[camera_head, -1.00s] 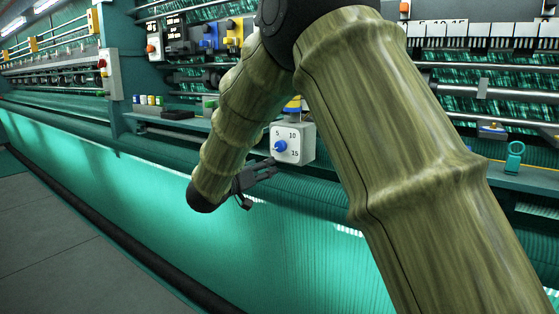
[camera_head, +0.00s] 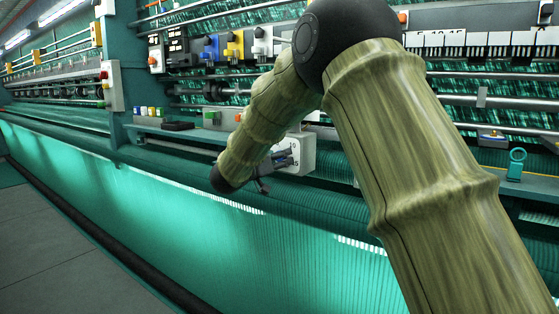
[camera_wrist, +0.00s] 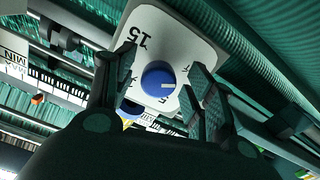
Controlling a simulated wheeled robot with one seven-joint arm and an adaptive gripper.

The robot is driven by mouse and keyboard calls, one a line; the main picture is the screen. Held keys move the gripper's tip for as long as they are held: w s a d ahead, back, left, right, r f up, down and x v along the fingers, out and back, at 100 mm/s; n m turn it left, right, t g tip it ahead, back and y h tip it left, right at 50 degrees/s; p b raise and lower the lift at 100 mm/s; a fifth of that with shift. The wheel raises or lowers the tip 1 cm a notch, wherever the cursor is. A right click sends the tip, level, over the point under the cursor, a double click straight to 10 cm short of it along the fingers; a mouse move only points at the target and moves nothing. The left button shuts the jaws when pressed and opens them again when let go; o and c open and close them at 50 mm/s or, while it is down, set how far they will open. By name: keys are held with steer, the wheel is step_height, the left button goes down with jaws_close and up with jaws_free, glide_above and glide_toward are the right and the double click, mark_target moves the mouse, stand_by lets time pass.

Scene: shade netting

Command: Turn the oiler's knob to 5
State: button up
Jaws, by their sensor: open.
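The oiler is a white box (camera_head: 302,149) on the machine's front rail, with 5, 10 and 15 on its face. In the wrist view its white face (camera_wrist: 180,40) is close and turned, with 15 at upper left and 5 below the knob. The blue knob (camera_wrist: 153,78) is round, and its short white mark points right in that view, away from 15 and off the 5. My gripper (camera_wrist: 162,72) is open, one finger on each side of the knob, with gaps showing. In the head view my gripper (camera_head: 279,162) covers most of the dial.
A teal rail and green netting (camera_head: 300,230) run below the oiler. Small coloured jars (camera_head: 150,111) and a dark block (camera_head: 178,126) sit left on the ledge. A teal ring-topped piece (camera_head: 516,163) stands at right. Rods and boxes line the machine behind.

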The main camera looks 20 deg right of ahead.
steer(key=shift+w+d, duration=0.25)
steer(key=shift+d, duration=0.1)
steer(key=c, duration=1)
